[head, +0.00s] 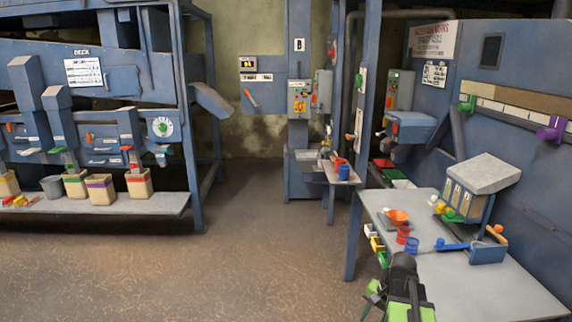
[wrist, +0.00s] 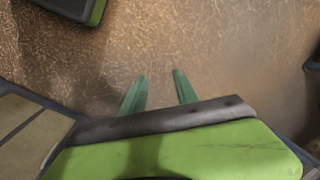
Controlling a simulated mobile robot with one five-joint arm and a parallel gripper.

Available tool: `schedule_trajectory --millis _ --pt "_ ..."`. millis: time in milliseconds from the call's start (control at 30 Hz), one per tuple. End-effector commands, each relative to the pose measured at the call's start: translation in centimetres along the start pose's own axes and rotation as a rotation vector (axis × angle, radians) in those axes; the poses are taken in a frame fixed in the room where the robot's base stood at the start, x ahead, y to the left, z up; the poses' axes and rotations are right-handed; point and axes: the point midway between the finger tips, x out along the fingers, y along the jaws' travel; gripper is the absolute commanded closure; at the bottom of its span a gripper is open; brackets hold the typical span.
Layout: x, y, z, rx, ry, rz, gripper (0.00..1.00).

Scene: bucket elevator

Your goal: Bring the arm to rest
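My gripper (wrist: 160,73) shows in the wrist view as two green fingers that stand apart, with only brown floor (wrist: 215,45) behind and between them. It is open and empty. In the head view my arm is at the bottom, right of centre, just in front of the near left edge of the grey table (head: 480,285). Green parts at its end point down to the left there, and the fingertips are hard to make out.
A bench (head: 150,205) with several paper bags stands at left. The floor (head: 200,270) between them is clear.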

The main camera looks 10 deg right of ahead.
Motion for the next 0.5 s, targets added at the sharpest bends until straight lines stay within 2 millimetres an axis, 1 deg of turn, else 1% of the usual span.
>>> schedule_trajectory --millis 33,100,200,300,500 --pt "3.3 -2.1 2.2 -0.114 -0.008 0.028 0.64" --pt "5.1 -4.4 4.5 -0.243 -0.014 0.061 0.64" --pt "7.1 -6.8 7.2 -0.390 -0.021 0.097 0.64" --pt "8.8 -8.6 9.6 -0.511 -0.027 0.126 0.64" --pt "11.7 -11.3 14.0 -0.722 -0.036 0.174 0.64"
